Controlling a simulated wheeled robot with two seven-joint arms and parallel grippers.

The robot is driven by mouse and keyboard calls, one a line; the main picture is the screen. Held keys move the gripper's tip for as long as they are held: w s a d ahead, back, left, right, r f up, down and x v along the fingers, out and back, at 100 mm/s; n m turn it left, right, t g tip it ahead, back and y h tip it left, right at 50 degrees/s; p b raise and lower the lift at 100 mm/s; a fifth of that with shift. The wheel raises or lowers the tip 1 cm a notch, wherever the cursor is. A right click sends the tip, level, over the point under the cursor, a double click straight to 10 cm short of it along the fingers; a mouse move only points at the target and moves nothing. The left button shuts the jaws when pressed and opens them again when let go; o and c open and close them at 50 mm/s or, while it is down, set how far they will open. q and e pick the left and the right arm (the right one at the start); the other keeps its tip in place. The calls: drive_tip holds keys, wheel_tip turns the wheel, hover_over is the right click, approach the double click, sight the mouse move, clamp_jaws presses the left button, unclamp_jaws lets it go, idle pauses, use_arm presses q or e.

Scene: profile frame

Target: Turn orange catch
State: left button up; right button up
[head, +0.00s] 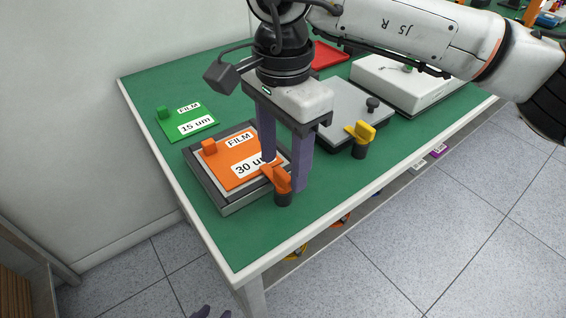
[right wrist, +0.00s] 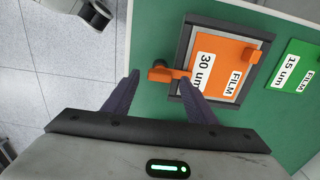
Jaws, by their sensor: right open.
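The orange catch (head: 281,180) sits on a short black post at the near right corner of a grey frame (head: 233,207). Its tab reaches over the edge of an orange card (head: 226,172) marked FILM 30 um, which lies in the frame. In the right wrist view the catch (right wrist: 163,74) shows between my fingertips. My right gripper (head: 284,178) points down, open, with one purple finger to each side of the catch. I cannot tell whether the fingers touch it. Only purple tips of my left gripper (head: 213,312) show at the bottom edge of the head view.
A green FILM 15 um card (head: 187,122) lies behind the frame. A grey plate (head: 350,112) with a yellow catch (head: 361,134), a red tray (head: 328,54) and a white box (head: 400,84) stand further right. Bare green table (head: 232,243) lies in front of the frame.

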sight(283, 173)
wheel_tip(283, 173, up, 9)
drive_tip(key=shift+f+p, duration=0.2)
drive_tip(key=shift+p, duration=0.15)
